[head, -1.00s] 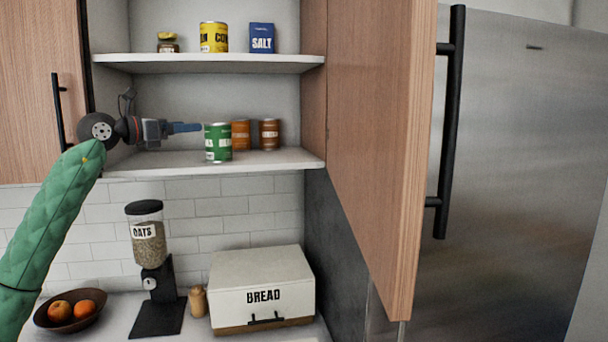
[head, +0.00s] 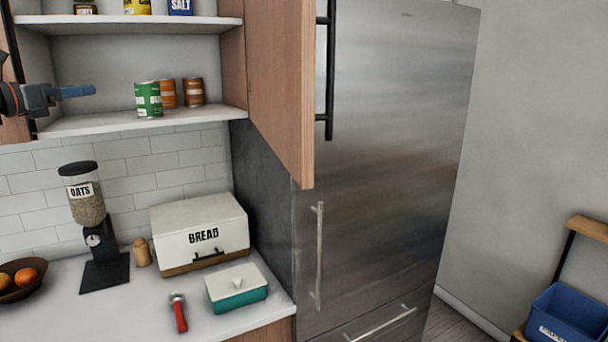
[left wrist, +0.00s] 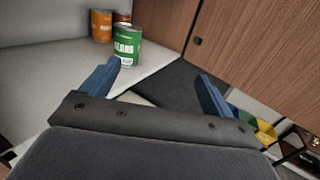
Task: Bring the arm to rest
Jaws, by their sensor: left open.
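My left gripper (head: 78,92) is at the left of the head view, in front of the lower shelf (head: 170,119) of the open cupboard. In the left wrist view its two blue fingers (left wrist: 158,84) are spread apart with nothing between them. A green can (head: 148,99) stands upright near the front edge of that shelf, to the right of the gripper and apart from it. The can also shows in the left wrist view (left wrist: 126,46), beyond the left finger. My right gripper is in neither view.
The open cupboard door (head: 283,85) stands right of the shelves, before the steel fridge (head: 400,150). Two brown-orange cans (head: 193,91) stand behind the green can. Below are an oats dispenser (head: 88,215), a bread box (head: 200,225), a teal dish (head: 238,290) and a red-handled tool (head: 179,315).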

